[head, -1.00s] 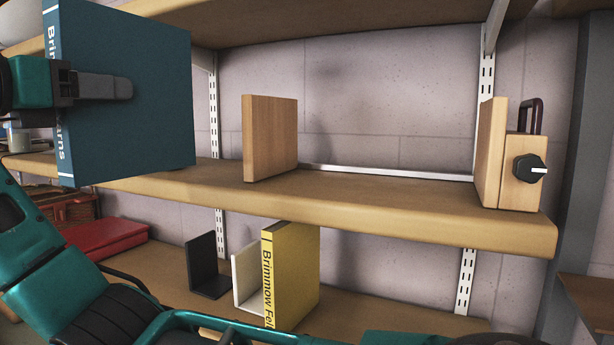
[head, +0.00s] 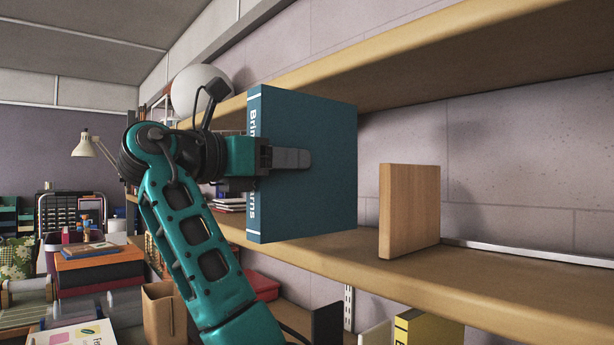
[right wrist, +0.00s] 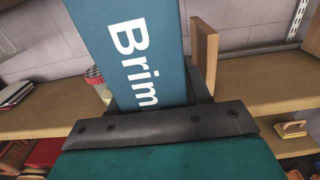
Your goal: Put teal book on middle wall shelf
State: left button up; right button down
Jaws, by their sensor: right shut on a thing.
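The teal book (head: 325,190) is upright in the head view, held in front of the shelves, with its lettered spine toward the left. My right gripper (head: 290,158) is shut on the book, one finger flat across its cover. In the right wrist view the spine of the book (right wrist: 130,45) fills the middle, between the jaws (right wrist: 160,125). The middle wall shelf (head: 480,290) runs behind and to the right of the book and carries a wooden bookend (head: 408,210). I cannot tell whether the book is over the shelf board. My left gripper is not in view.
An upper shelf (head: 440,60) hangs above. Stacked books (head: 229,200) lie on the middle shelf just left of the teal book. Below are a yellow book (head: 430,328) and a dark bookend (head: 326,325). The middle shelf right of the wooden bookend looks clear.

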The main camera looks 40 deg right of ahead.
aim_at(308, 183)
jog(key=w+d+f+p, duration=0.1)
jog(key=d+f, duration=0.2)
jog(key=d, duration=1.3)
jog(key=shift+w+d, duration=0.15)
jog(key=shift+d, duration=0.25)
jog(key=shift+f, duration=0.2)
jog(key=c, duration=0.5)
grip_release()
jog(key=shift+f, duration=0.1)
jog(key=shift+a, duration=0.1)
jog(key=a, duration=0.8)
jog(key=s+a+b, duration=0.1)
jog(key=a, duration=0.3)
jog(key=shift+d, duration=0.1)
